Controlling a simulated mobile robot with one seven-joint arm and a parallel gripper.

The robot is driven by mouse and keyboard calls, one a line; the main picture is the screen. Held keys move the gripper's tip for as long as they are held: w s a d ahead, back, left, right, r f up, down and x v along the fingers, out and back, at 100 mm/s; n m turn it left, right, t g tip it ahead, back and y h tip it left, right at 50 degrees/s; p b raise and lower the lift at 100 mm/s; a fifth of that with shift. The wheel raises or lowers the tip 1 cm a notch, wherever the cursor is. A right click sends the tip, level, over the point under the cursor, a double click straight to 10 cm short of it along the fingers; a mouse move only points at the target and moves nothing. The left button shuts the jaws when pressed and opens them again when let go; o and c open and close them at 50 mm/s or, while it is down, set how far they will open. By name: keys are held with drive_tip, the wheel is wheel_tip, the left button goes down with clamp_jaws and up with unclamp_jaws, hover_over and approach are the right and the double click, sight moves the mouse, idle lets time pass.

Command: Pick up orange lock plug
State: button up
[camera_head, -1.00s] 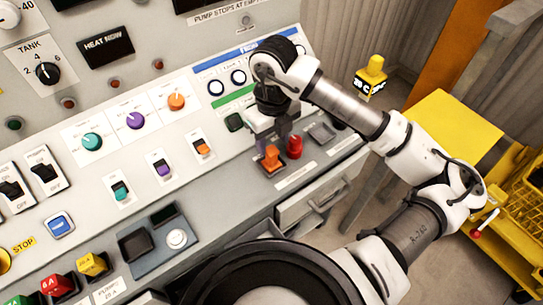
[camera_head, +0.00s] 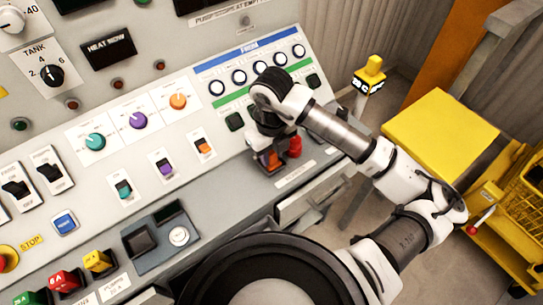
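The orange lock plug (camera_head: 271,161) stands in its dark holder on the console's front ledge. Only its lower part shows, because my gripper (camera_head: 268,150) covers the top from above. My gripper points down over the plug, with its fingers at the plug's height. The view does not show whether the fingers touch the plug or how far they are closed.
A red plug (camera_head: 295,147) stands close on the right of the orange one. The sloping panel with orange (camera_head: 178,101), purple and teal knobs rises behind. A drawer (camera_head: 305,200) is below the ledge. A yellow cart (camera_head: 440,125) stands at right.

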drive_tip(key=shift+c, duration=0.7)
drive_tip(key=shift+r, duration=0.1)
